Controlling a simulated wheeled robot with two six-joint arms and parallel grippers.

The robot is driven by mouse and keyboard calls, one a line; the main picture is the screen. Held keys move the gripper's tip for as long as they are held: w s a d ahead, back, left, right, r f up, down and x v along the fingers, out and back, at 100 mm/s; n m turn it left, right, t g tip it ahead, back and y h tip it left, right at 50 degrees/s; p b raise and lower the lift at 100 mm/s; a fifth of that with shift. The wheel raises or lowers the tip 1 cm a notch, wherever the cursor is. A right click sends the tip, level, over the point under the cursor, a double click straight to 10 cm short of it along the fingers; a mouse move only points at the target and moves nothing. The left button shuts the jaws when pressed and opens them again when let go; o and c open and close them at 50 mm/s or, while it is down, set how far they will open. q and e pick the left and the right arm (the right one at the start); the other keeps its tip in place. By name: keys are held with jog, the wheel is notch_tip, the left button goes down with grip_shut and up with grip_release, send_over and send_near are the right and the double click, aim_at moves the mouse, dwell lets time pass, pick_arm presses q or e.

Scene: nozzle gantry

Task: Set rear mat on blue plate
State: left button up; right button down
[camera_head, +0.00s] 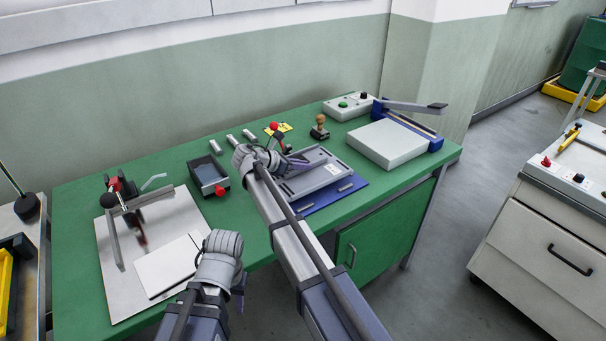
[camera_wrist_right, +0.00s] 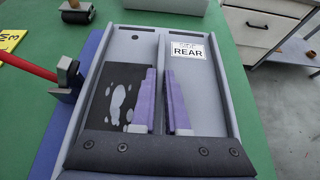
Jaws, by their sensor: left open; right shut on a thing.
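The rear mat (camera_head: 318,172) is a grey, frame-like piece with a white "REAR" label, plain in the right wrist view (camera_wrist_right: 216,80). It lies over the blue plate (camera_head: 335,194), whose blue edge shows along its near side and, in the right wrist view, along its left (camera_wrist_right: 53,138). I cannot tell whether the mat touches the plate. My right gripper (camera_head: 290,162) is shut on the mat's middle rib, its purple fingers (camera_wrist_right: 161,105) on either side. My left gripper (camera_head: 222,252) is open beside the white panel at the front left; its fingertips are mostly hidden.
A red-handled clamp (camera_wrist_right: 67,78) stands close to the mat's left side. A wooden-handled stamp (camera_head: 320,127) is behind it and a grey box (camera_head: 388,143) to the right. A dark tray (camera_head: 207,175) and a tool stand on a light base plate (camera_head: 118,290) are left.

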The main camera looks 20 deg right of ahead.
aim_at(300, 173)
jog(key=shift+f+b, duration=1.5)
jog(key=shift+f, duration=0.25)
jog(key=shift+f, duration=0.2)
jog(key=c, duration=0.9)
grip_release()
jog(key=shift+r, duration=0.25)
